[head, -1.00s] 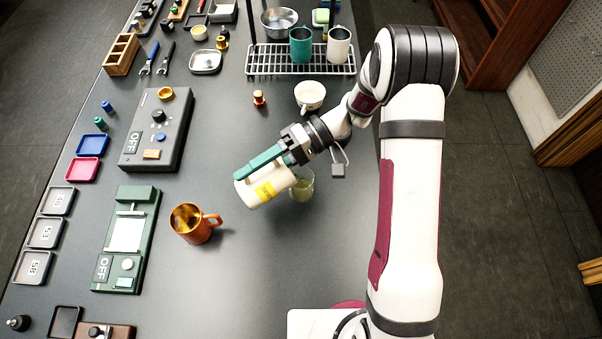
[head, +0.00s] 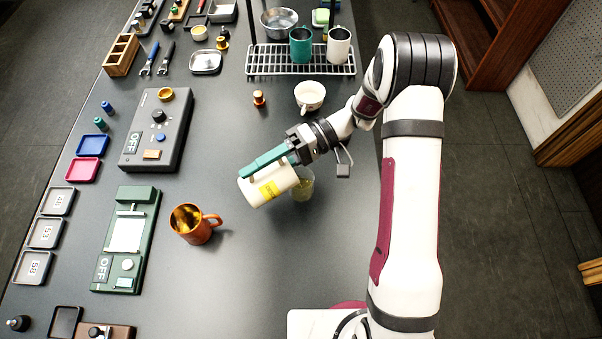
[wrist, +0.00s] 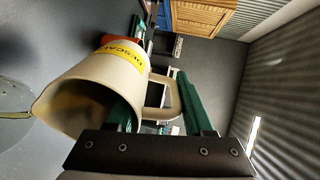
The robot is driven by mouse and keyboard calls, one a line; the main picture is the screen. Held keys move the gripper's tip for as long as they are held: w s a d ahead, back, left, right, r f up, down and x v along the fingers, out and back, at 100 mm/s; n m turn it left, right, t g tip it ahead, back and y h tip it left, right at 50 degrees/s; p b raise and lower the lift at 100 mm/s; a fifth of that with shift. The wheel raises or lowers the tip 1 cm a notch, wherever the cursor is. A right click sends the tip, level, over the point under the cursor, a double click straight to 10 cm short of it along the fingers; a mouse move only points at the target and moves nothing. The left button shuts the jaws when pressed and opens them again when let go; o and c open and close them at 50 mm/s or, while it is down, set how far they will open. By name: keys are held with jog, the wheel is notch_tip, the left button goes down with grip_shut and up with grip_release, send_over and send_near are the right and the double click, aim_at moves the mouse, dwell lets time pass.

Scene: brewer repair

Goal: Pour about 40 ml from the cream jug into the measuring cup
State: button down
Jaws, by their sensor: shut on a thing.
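The cream jug (head: 254,193) with a yellow label hangs tilted over the table in the head view. My gripper (head: 268,159) is shut on its handle with teal fingers. In the wrist view the jug (wrist: 125,62) lies tipped on its side in the picture, its open mouth at the lower left, and the gripper (wrist: 163,112) is around the handle. The clear measuring cup (head: 305,187) stands on the table just right of the jug, partly hidden by it, with pale greenish contents. Its edge shows at the left of the wrist view (wrist: 14,100). I cannot make out a stream.
An orange mug (head: 192,227) stands left of the jug. A wire rack (head: 300,68) holds two mugs. A green scale (head: 127,260) and grey control box (head: 172,145) are left. The front middle is clear.

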aim_at(247, 185)
jog(key=shift+d, duration=0.1)
jog(key=shift+s+a+r+t+h, duration=0.1)
jog(key=shift+s+a+t+h, duration=0.1)
jog(key=shift+s+a+h, duration=0.3)
jog(key=shift+s+a+r+t+h, duration=0.1)
jog(key=shift+s+a+t+h, duration=0.1)
jog(key=shift+a+h, duration=0.35)
jog(key=shift+a+f+h, duration=0.3)
jog(key=shift+f+h, duration=0.05)
jog(key=shift+f, duration=0.3)
notch_tip(247, 185, down, 6)
jog(key=s+a+t+h, duration=0.1)
jog(key=a+t+h, duration=0.15)
jog(key=h, duration=0.25)
jog(key=shift+s+a+r+t+h, duration=0.4)
jog(key=shift+a+r+t+h, duration=0.25)
jog(key=shift+h, duration=0.35)
jog(key=shift+s+a+r+t+h, duration=0.35)
jog(key=shift+a+r+t+h, duration=0.2)
jog(key=shift+t+h, duration=0.35)
jog(key=shift+s+a+r+t+h, duration=0.4)
jog(key=shift+a+r+t+h, duration=0.2)
jog(key=shift+h, duration=0.5)
